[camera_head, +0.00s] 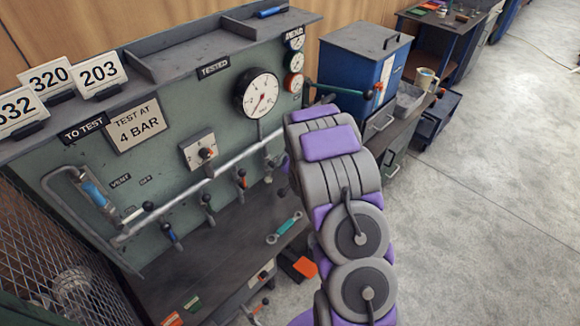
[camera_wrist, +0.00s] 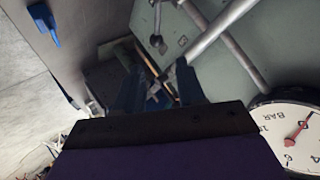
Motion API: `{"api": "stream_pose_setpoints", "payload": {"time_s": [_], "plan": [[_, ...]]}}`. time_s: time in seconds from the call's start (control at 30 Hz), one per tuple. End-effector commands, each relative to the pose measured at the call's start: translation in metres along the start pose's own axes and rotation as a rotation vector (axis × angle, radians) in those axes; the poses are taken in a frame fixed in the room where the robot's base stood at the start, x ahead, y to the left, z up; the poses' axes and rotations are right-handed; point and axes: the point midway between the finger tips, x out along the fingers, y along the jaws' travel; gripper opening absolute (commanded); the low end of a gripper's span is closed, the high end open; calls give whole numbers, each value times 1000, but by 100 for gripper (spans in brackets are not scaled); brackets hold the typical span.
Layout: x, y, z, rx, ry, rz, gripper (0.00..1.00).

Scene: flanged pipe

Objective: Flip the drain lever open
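Several small levers are on the green test panel (camera_head: 150,165) in the head view: a blue one (camera_head: 170,236), a dark-knobbed one (camera_head: 208,203) and a red one (camera_head: 241,180) along the grey pipe (camera_head: 180,195). I cannot read a drain label, so I cannot tell which is the drain lever. In the wrist view, a dark-knobbed lever (camera_wrist: 156,40) hangs beside the pipe (camera_wrist: 218,28), beyond my fingers. My gripper (camera_wrist: 160,85) has two dark fingers apart, with nothing clearly held between them. In the head view my arm hides the gripper's fingertips and the panel's right end.
A pressure gauge (camera_head: 258,94) is on the panel; it shows close to my gripper in the wrist view (camera_wrist: 295,132). A teal-handled wrench (camera_head: 285,228) lies on the dark bench (camera_head: 215,250). A blue box (camera_head: 360,65) stands right of the panel. The floor at right is clear.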

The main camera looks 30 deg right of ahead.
Motion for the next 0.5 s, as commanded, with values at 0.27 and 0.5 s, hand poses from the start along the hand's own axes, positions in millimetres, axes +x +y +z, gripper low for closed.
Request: {"api": "stream_pose_setpoints", "payload": {"time_s": [0.27,0.5], "plan": [[-30,-13,-8,-74,-68,71,39],[-60,-22,-10,-132,-136,128,39]]}}
